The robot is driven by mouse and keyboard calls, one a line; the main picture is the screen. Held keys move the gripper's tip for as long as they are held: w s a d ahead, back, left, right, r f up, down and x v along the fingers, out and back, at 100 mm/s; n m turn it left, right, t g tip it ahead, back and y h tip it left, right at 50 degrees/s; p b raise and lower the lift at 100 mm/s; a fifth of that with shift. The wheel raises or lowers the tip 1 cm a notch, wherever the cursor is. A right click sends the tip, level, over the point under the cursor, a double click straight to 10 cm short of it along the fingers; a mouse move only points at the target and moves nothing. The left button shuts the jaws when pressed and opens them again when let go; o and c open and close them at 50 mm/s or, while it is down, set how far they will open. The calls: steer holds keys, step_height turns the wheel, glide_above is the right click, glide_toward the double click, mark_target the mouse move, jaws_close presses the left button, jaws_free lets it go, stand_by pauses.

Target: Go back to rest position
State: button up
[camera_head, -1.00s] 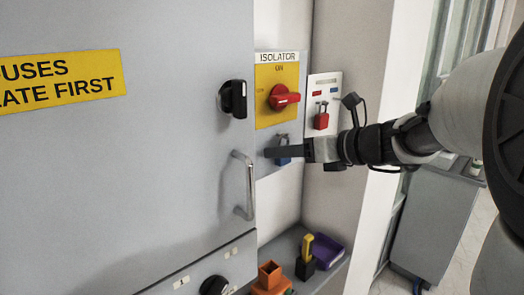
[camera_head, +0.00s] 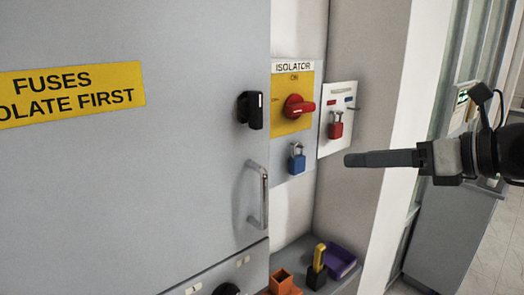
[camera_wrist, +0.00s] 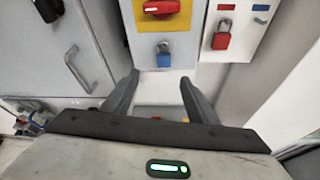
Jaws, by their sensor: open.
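My gripper (camera_head: 352,159) is at the right in the head view, clear of the panel, with nothing in it. In the wrist view my gripper (camera_wrist: 158,88) shows two fingers spread apart with an empty gap. A blue padlock (camera_head: 297,160) hangs on the isolator panel below the red isolator handle (camera_head: 298,107). The blue padlock also shows in the wrist view (camera_wrist: 163,60), beyond the fingers and apart from them. A red padlock (camera_head: 335,128) hangs on the small white panel to the right; the wrist view shows it too (camera_wrist: 221,41).
A grey cabinet door with a metal handle (camera_head: 262,195) and a black knob (camera_head: 250,110) fills the left. A low shelf holds an orange holder (camera_head: 281,283), a yellow-and-black item (camera_head: 317,268) and a purple tray (camera_head: 340,261). Open space lies in front of the panels.

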steer(key=s+a+f+n+g+h+p, duration=0.2)
steer(key=s+a+f+n+h, duration=0.2)
steer(key=n, duration=1.1)
steer(key=s+a+f+n+g+h+p, duration=0.1)
steer(key=s+a+f+n+g+h, duration=0.2)
steer(key=s+f+n, duration=0.4)
steer(key=s+a+n+h, duration=0.1)
steer(key=s+n+h, duration=0.1)
steer(key=n, duration=0.6)
steer(key=shift+s+a+f+p, duration=0.3)
steer(key=shift+a+f+p, duration=0.05)
steer(key=shift+p, duration=0.05)
